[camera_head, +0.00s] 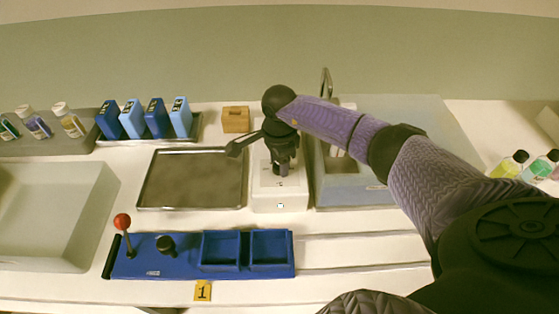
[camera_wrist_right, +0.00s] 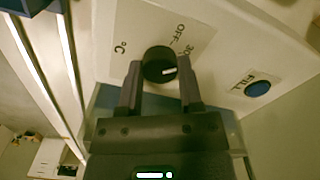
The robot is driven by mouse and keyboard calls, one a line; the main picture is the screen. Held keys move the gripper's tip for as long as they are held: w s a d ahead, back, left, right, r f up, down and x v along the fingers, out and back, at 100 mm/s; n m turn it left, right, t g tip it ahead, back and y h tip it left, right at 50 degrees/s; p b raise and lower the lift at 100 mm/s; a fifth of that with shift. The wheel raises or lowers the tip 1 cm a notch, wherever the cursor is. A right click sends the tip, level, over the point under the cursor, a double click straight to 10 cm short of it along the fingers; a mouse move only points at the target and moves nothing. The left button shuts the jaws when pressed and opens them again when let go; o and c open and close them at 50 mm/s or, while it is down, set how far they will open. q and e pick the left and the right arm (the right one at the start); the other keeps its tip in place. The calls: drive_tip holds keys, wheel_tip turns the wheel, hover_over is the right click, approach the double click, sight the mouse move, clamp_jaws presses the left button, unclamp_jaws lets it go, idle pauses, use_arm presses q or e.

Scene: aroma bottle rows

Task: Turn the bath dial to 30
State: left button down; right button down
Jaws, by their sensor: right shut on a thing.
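The bath dial (camera_wrist_right: 158,65) is a round black knob with a white pointer mark, on a white panel (camera_wrist_right: 225,48) printed with "OFF", "30" and "°C". In the wrist view the pointer lies toward the right of the picture; the "30" is partly hidden by the knob and finger. My right gripper (camera_wrist_right: 160,80) is shut on the dial, one finger on each side. In the head view my right gripper (camera_head: 284,167) points down over the white unit (camera_head: 280,202) and hides the dial. My left gripper is not in view.
A blue button (camera_wrist_right: 257,88) sits beside the dial on the panel. In the head view a metal tray (camera_head: 192,180) is left of the white unit, a basin (camera_head: 355,195) right of it, and a blue lever station (camera_head: 190,265) in front. Blue boxes (camera_head: 145,118) stand behind.

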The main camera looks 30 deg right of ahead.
drive_tip(key=shift+c, duration=1.3)
unclamp_jaws()
wheel_tip(320, 180, up, 10)
drive_tip(key=p, duration=0.2)
